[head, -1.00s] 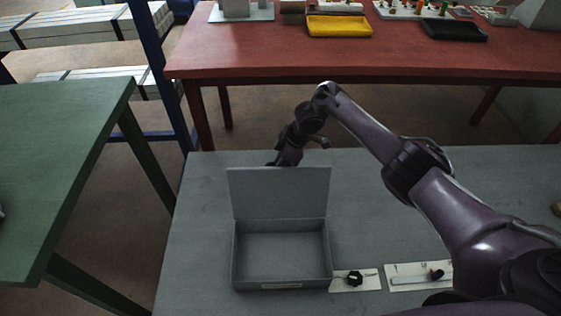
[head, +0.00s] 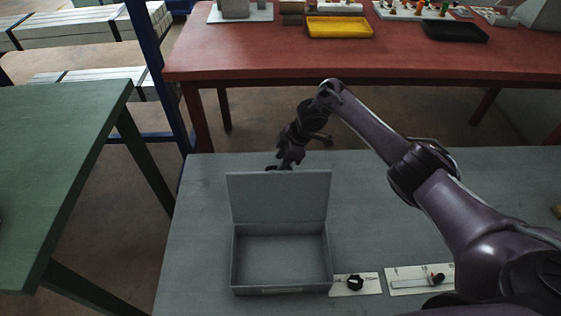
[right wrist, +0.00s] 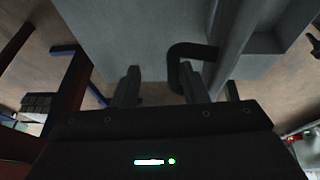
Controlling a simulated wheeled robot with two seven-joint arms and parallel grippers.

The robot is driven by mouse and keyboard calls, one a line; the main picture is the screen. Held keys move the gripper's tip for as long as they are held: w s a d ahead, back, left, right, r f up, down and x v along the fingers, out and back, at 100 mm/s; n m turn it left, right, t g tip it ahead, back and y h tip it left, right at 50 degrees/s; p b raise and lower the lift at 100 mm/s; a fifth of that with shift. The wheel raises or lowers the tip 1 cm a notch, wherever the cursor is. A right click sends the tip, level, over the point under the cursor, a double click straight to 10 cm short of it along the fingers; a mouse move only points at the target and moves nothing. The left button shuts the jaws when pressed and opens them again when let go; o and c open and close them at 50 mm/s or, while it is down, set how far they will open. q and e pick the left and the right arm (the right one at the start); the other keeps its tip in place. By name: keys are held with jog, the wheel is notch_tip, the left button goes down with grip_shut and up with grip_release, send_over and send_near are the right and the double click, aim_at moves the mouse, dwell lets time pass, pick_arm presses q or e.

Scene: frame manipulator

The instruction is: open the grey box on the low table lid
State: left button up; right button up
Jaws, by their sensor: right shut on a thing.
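The grey box (head: 249,291) stands on the low grey table, with its empty inside in view. Its lid (head: 280,198) stands up steeply along the box's rear edge, open. My right gripper (head: 284,165) is behind the lid's top edge, partly hidden by it. In the right wrist view its fingers (right wrist: 162,86) sit either side of a dark bent handle (right wrist: 184,52). The handle sticks out from a grey bar-like edge (right wrist: 234,40), which looks like the lid seen edge-on. The gripper is shut on this handle. My left gripper is not in view.
Two small white panels, one with a black knob (head: 355,283) and one with a slider (head: 420,279), lie right of the box. A green table (head: 60,150) stands left. A red table (head: 400,60) with trays stands behind. The grey table (head: 200,200) is clear left of the box.

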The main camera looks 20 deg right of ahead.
jog(key=w+v, duration=0.1)
jog(key=v, duration=0.5)
jog(key=shift+s, duration=0.5)
jog(key=shift+s+d, duration=0.1)
jog(key=shift+d, duration=0.05)
